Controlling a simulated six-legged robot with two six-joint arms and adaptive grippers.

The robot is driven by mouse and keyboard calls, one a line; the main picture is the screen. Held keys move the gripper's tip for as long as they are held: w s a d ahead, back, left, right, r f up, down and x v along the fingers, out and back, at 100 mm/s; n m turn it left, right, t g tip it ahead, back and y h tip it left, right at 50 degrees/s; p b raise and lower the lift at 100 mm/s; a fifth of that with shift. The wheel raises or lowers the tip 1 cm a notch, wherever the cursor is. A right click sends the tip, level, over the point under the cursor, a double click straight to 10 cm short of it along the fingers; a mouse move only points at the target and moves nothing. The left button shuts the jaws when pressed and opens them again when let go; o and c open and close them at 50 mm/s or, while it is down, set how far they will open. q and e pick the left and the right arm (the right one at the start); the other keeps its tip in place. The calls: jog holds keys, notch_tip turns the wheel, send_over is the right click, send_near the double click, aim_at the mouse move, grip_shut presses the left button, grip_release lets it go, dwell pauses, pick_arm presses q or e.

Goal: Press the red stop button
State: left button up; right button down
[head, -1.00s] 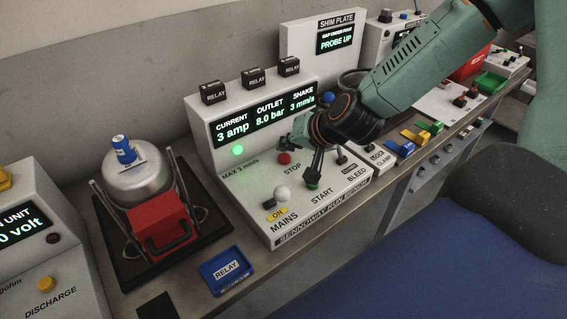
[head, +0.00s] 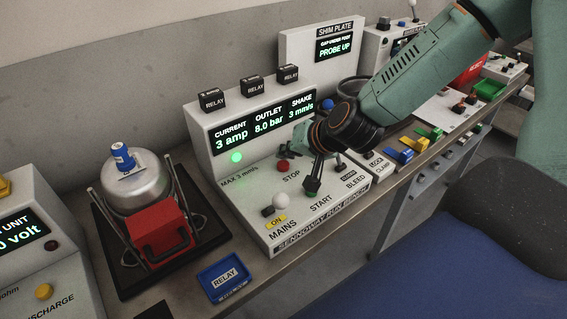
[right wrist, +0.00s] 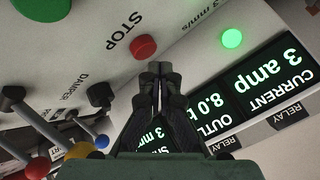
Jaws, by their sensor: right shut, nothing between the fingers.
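The red stop button (head: 283,166) stands on the sloped white panel of the run bench (head: 262,232), beside the word STOP. It also shows in the right wrist view (right wrist: 144,47), uncovered. My right gripper (head: 284,149) is shut and empty, just behind and above the button in the head view. In the right wrist view its fingertips (right wrist: 160,68) lie just below the button in the picture; I see no clear contact. The display (head: 264,124) reads 3 amp, 8.0 bar and 3 mm/s, and a green lamp (head: 236,157) is lit. My left gripper is not in view.
Three black relay blocks (head: 251,85) stand on the bench top.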

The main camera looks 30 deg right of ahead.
jog(key=shift+w, duration=0.1)
jog(key=shift+f, duration=0.15)
jog(key=shift+f, duration=0.15)
jog(key=shift+f+b, duration=0.15)
jog(key=shift+b, duration=0.15)
dwell(0.5)
jog(key=shift+f+b, duration=0.45)
jog(key=shift+f, duration=0.1)
dwell(0.4)
jog(key=shift+r, duration=0.15)
jog(key=shift+r+p, duration=0.85)
jog(key=shift+p, duration=0.15)
